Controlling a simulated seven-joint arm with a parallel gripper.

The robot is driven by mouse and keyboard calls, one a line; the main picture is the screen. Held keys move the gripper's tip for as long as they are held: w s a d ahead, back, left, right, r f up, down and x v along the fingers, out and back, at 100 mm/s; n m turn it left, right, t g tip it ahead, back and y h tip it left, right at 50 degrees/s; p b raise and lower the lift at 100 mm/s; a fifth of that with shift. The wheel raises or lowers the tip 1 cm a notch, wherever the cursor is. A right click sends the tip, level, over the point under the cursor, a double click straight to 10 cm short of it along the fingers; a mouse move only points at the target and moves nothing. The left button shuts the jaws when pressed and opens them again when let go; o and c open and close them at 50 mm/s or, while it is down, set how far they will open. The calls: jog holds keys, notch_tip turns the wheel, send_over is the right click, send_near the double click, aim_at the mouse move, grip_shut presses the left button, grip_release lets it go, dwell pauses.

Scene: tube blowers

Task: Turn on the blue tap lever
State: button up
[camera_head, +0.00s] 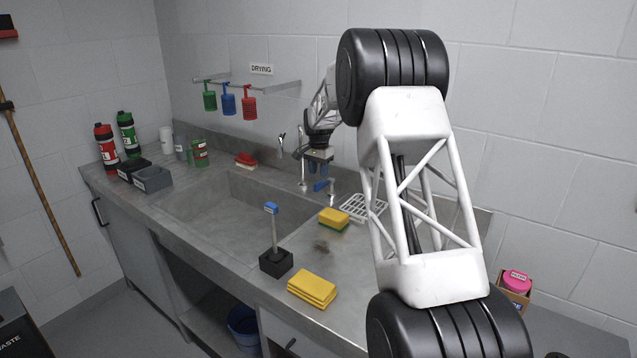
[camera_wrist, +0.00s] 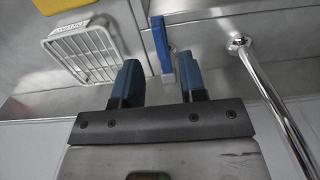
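The blue tap lever (camera_head: 325,184) shows in the head view at the back of the sink, just below and right of my gripper (camera_head: 318,168). In the wrist view the lever (camera_wrist: 161,45) is a narrow blue bar with a grey end. Its near end appears in the gap between the two blue fingers of my gripper (camera_wrist: 158,72), closer to the right finger. The gripper is open and holds nothing. I cannot tell whether the right finger touches the lever.
A chrome faucet pipe (camera_wrist: 265,85) stands right of the fingers. A white drain rack (camera_head: 362,207) and a yellow sponge (camera_head: 334,217) lie nearby. A blue-headed brush (camera_head: 273,233) stands in a black holder at the front edge. The sink basin (camera_head: 215,210) is empty.

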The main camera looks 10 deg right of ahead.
aim_at(318, 183)
jog(key=shift+f, duration=2.35)
jog(key=shift+c, duration=0.4)
grip_shut()
